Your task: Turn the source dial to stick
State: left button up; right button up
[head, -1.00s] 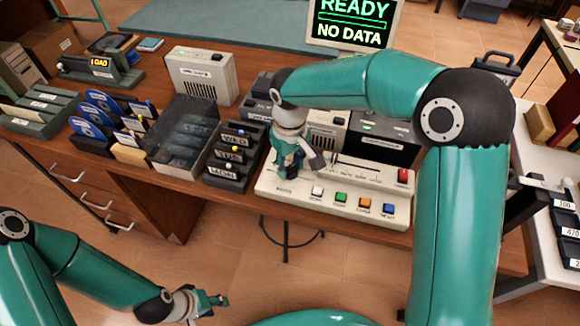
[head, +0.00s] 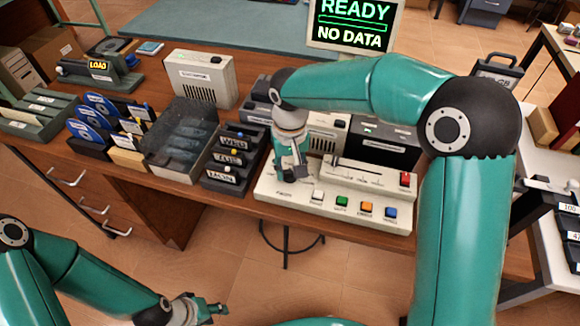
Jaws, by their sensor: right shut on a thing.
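The cream control console (head: 330,205) lies on the wooden desk, with white, green, orange and blue buttons along its front and a red one at the right. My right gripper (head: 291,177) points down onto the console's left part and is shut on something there. The source dial itself is hidden under the fingers, so its setting cannot be read. My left gripper (head: 216,308) is empty, low in front of the desk and away from the console; its fingers look apart.
The monitor (head: 353,25) reads READY, NO DATA. Black labelled trays (head: 228,160) stand close to the left of the console, beside a dark bin (head: 183,140). A black box (head: 385,148) stands behind it. My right arm spans over the console's back.

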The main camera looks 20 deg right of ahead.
aim_at(290, 170)
jog(key=shift+w+r, duration=0.1)
jog(key=shift+w, duration=0.05)
jog(key=o, duration=1.2)
jog(key=shift+c, duration=0.2)
notch_tip(290, 170, up, 12)
jog(key=shift+f, duration=0.2)
